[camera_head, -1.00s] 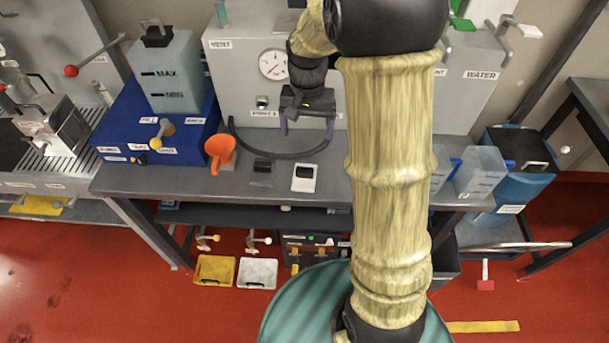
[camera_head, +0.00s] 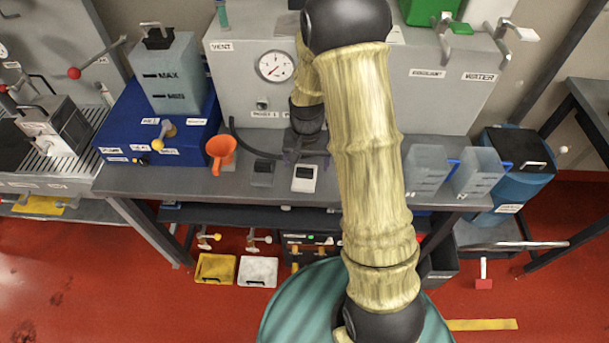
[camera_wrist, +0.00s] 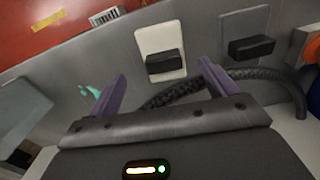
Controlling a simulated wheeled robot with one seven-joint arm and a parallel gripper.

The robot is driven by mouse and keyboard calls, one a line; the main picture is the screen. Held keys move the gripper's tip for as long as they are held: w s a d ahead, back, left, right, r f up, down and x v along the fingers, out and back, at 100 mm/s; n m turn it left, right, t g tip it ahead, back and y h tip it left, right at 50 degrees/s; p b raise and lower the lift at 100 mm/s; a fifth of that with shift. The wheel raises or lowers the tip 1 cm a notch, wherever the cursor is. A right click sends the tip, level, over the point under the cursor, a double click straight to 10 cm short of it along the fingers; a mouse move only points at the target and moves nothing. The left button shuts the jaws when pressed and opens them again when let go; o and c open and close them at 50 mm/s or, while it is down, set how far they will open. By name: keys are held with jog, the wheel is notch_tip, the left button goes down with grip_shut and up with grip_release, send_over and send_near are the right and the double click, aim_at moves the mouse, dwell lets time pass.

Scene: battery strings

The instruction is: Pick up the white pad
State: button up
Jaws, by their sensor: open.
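The white pad (camera_head: 303,185) lies on the grey bench, near its front edge, with a black block-shaped grip on it. In the wrist view the white pad (camera_wrist: 155,38) lies ahead of the fingers, its black grip facing me. My gripper (camera_head: 303,158) is low over the bench, just behind the pad. In the wrist view its two purple fingers (camera_wrist: 163,72) are spread apart with nothing between them, and the pad shows beyond their tips. In the head view my arm partly hides the gripper.
A dark grey pad (camera_head: 262,173) with a similar black grip lies just left of the white one. A black hose (camera_wrist: 245,77) runs along the bench behind the pads. Clear containers (camera_head: 427,165) stand to the right.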

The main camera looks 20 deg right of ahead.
aim_at(305, 169)
jog(key=shift+f, duration=0.1)
jog(key=shift+w+a+f+p, duration=0.15)
jog(key=shift+f+p, duration=0.25)
jog(key=shift+f, duration=0.85)
jog(key=shift+a+f+p, duration=0.1)
jog(key=shift+f+p, duration=0.25)
jog(key=shift+f, duration=0.9)
jog(key=c, duration=1.1)
jog(key=shift+r, duration=0.1)
notch_tip(305, 169, up, 10)
jog(key=shift+f+b, duration=0.1)
jog(key=shift+b, duration=0.65)
